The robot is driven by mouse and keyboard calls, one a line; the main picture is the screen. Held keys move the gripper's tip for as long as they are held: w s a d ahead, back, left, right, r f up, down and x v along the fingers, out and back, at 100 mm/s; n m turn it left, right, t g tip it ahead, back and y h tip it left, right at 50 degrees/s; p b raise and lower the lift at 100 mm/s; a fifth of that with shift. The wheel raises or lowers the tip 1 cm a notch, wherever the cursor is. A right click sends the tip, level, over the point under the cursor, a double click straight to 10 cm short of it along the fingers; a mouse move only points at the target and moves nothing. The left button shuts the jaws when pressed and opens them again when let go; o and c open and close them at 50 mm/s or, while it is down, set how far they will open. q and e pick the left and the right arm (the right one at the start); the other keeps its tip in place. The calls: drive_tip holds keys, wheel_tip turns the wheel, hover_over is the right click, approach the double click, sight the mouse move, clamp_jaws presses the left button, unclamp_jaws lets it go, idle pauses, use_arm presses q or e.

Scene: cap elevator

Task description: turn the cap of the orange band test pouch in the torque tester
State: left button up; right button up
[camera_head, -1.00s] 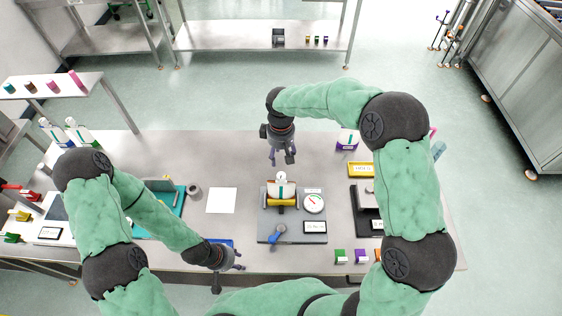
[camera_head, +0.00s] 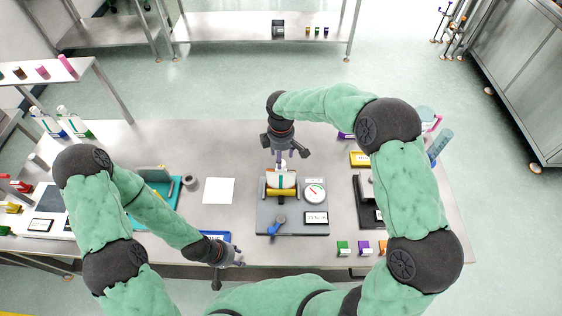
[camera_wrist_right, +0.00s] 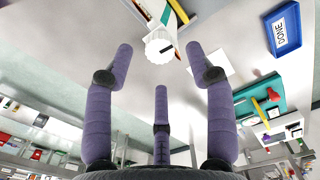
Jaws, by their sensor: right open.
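The torque tester (camera_head: 292,215) stands on the table with a round dial (camera_head: 314,192) and a blue lever.
A white sheet (camera_head: 219,191) lies left of the tester. A blue tray (camera_wrist_right: 285,29) marked DONE shows in the right wrist view. Small coloured blocks (camera_head: 363,247) stand front right, and a black device (camera_head: 368,200) is right of the tester. Two bottles (camera_head: 70,122) stand back left.

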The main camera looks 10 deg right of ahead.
drive_tip(key=shift+f, duration=2)
clamp_jaws()
